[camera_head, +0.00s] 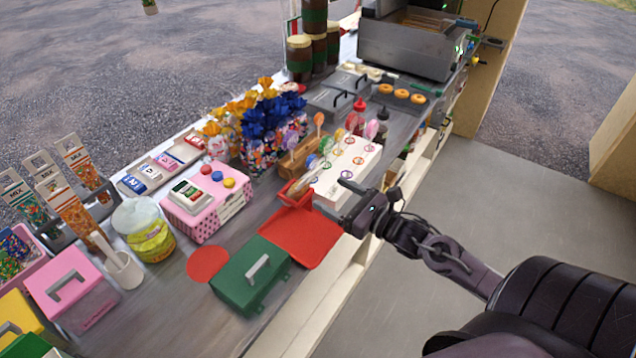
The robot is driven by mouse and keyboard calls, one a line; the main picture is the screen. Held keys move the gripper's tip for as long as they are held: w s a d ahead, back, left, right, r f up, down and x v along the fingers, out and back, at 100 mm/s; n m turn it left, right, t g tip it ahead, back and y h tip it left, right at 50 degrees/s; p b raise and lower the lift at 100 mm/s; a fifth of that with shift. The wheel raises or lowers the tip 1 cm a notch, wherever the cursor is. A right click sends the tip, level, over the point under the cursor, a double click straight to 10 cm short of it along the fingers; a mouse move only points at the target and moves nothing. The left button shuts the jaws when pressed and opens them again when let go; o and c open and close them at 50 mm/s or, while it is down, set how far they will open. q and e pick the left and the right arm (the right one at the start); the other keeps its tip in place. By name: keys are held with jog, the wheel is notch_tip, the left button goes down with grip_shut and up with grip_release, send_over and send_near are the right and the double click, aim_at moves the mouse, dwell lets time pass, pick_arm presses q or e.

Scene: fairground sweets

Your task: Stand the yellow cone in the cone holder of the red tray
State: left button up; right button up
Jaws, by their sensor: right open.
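The red tray (312,240) lies on the grey counter near its front edge. A raised red holder part (290,197) stands at its back left. A small pale yellowish slanted shape (302,184) shows at that holder; it is too small and blurred to tell whether it is the yellow cone, or whether it stands in the holder or behind it. No other yellow cone can be made out. My right gripper (346,204) is open at the tray's right edge, beside the white lollipop box, with nothing seen between its fingers. My left gripper is not in view.
A white lollipop stand (347,172) is right behind the tray. A green lidded box (250,276) and a flat red disc (207,263) lie to the left in front. A pink box (205,205) stands left. The counter's front edge runs close by the tray.

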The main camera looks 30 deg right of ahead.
jog(key=shift+b+x, duration=2.25)
jog(key=shift+x, duration=2.2)
jog(key=c, duration=0.9)
